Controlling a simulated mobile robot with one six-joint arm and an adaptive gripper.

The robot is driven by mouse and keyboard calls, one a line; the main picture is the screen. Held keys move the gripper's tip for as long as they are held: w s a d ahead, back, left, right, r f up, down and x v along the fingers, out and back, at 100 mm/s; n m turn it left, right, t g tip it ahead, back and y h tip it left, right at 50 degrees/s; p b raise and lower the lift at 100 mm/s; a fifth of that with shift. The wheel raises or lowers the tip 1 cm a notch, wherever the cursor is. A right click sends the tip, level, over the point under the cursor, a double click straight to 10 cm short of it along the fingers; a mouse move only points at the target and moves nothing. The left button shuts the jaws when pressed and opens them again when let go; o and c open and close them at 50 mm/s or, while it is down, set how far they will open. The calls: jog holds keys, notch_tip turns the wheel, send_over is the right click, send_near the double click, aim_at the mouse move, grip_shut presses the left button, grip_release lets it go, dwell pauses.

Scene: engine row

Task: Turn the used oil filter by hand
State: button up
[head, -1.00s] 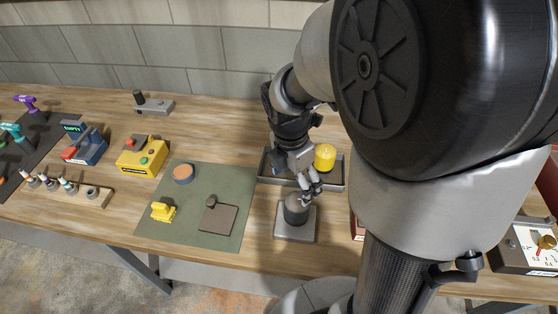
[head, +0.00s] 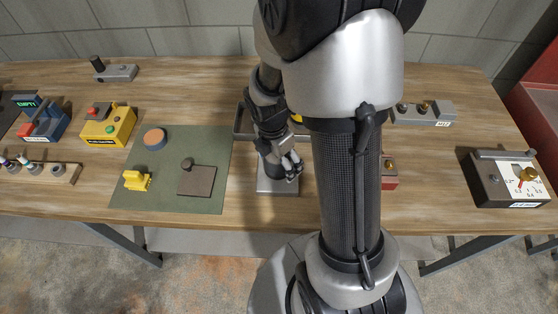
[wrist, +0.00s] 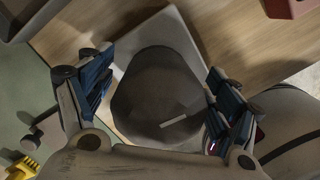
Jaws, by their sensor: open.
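The oil filter (wrist: 158,88) is a dark grey, rounded canister seen from above in the wrist view, with a pale mark on its top. It stands on a light grey square base (wrist: 185,38). My gripper (wrist: 155,102) is open, with one blue-padded finger at each side of the filter; I cannot tell whether either finger touches it. In the head view my gripper (head: 289,168) is low over the grey base (head: 277,189) and hides most of the filter (head: 268,170).
A green mat (head: 215,150) with a yellow piece (head: 137,180) and a brown plate (head: 199,181) lies to the left. A grey tray (head: 239,124) stands behind my gripper, partly hidden. A dial box (head: 505,178) is at the right.

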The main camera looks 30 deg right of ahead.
jog(key=shift+c, duration=0.4)
jog(key=c, duration=1.4)
jog(key=shift+o, duration=0.2)
jog(key=shift+r+n+p, duration=0.2)
jog(key=shift+n+p, duration=0.8)
jog(key=shift+p, duration=0.15)
jog(key=n+p, duration=0.3)
jog(key=n+t+p, duration=0.1)
jog(key=n+p, duration=0.2)
jog(key=p, duration=0.1)
jog(key=shift+a+n+y, duration=0.15)
jog(key=shift+n+y, duration=0.15)
jog(key=shift+n, duration=0.1)
jog(key=n+p, duration=0.3)
jog(key=n, duration=0.1)
jog(key=shift+a, duration=0.1)
jog(key=n+y+p, duration=0.1)
jog(key=n, duration=0.3)
jog(key=shift+w+a+f, duration=0.1)
jog(key=shift+f, duration=0.05)
